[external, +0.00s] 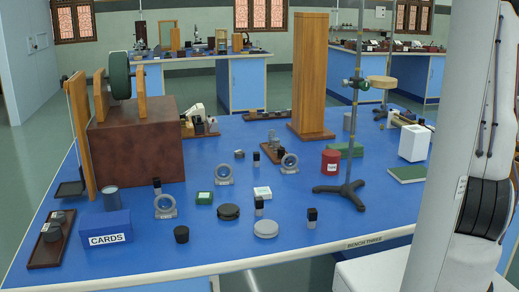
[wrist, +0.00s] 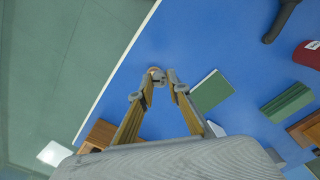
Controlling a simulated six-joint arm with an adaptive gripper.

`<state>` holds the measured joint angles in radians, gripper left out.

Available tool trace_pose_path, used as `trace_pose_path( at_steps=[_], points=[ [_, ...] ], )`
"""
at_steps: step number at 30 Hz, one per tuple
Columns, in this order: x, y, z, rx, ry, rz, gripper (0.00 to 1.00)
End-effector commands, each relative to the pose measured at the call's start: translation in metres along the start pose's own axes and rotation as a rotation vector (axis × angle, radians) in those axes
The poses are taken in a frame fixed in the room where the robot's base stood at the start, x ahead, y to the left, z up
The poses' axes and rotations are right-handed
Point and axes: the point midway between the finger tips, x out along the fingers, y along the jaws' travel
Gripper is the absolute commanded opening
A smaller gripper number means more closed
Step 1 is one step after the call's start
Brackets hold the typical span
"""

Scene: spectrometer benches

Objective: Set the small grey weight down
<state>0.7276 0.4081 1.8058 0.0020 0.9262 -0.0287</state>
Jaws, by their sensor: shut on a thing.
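In the wrist view my gripper (wrist: 162,80) has its two fingers closed in on the small grey weight (wrist: 156,73), a little rounded grey piece at the fingertips. The fingers partly cover it. Beyond it is the blue bench top (wrist: 215,35), close to the bench's pale edge. I cannot tell whether the weight touches the bench or hangs above it. In the external view my arm stands at the right, and neither my gripper nor the weight can be made out.
A green flat board (wrist: 212,92) lies close to the right finger. Further right are a green block (wrist: 287,103), a red can (wrist: 308,54) and the stand's dark foot (wrist: 282,20). Bare blue bench lies beyond the fingertips; green floor (wrist: 60,60) is past the edge.

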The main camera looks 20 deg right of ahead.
Motion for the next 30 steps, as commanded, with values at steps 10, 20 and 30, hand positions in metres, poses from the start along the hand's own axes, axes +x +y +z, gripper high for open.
trace_pose_path(
  at_steps=[10, 20, 30],
  points=[
    [0.001, -0.009, 0.003, -0.045, 0.000, 0.000, 0.00],
    [0.008, -0.060, 0.022, -0.320, -0.001, 0.000, 0.00],
    [0.017, -0.128, 0.061, -0.733, -0.002, -0.001, 0.00]
  ],
)
